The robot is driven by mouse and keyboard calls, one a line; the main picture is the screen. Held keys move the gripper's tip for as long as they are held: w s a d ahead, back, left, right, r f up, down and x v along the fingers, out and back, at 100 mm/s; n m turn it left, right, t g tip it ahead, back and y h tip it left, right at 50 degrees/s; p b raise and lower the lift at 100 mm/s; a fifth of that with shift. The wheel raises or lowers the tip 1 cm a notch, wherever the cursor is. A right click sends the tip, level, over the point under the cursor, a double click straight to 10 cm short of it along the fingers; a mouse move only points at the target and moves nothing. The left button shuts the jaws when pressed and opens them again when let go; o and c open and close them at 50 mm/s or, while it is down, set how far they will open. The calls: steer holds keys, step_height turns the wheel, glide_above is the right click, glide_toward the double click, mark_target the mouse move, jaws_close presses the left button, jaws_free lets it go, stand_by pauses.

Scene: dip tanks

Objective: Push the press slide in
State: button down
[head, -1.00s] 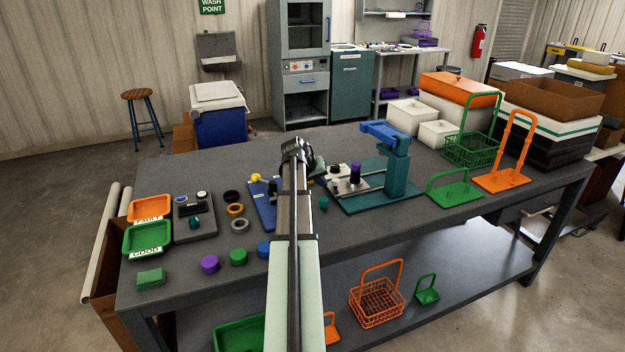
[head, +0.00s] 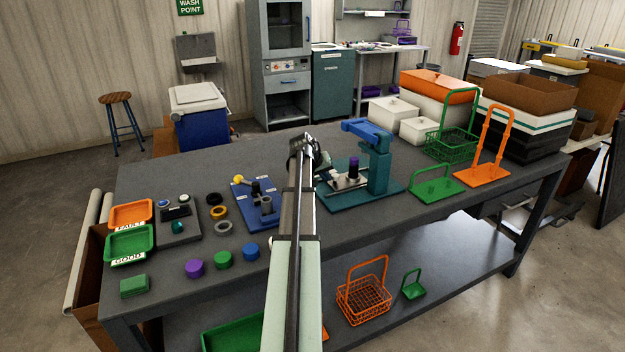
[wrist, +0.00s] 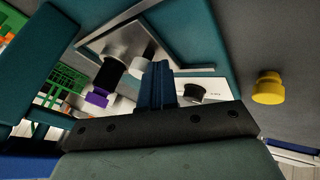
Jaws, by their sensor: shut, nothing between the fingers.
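The press (head: 378,165), with a teal base and column and a blue top arm, stands on the table right of my gripper in the head view. Its slide (head: 347,182) is a silver plate carrying a black post with a purple top (head: 353,167). The slide plate (wrist: 118,42) and purple piece (wrist: 97,97) also show in the wrist view. My gripper (wrist: 155,85) is shut and empty, its fingers in front of a white cylinder and a black knob (wrist: 196,93) in that view. Contact cannot be told. My wrist hides the fingertips in the head view.
A blue fixture (head: 256,207) with a yellow knob (head: 238,179) sits left of my arm. Several coloured caps, an orange tray (head: 130,214) and a green tray (head: 128,244) lie further left. Green (head: 437,190) and orange (head: 480,176) carriers stand right of the press.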

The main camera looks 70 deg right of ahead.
mark_target(344, 179)
steer(key=s+d, duration=0.3)
steer(key=shift+s+d, duration=0.25)
steer(key=shift+s, duration=0.05)
steer(key=w+a, duration=0.1)
steer(key=w, duration=0.1)
steer(key=w+a, duration=0.1)
steer(key=shift+w+a, duration=0.15)
steer(key=shift+w, duration=0.25)
steer(key=v, duration=1)
steer(key=shift+w, duration=0.1)
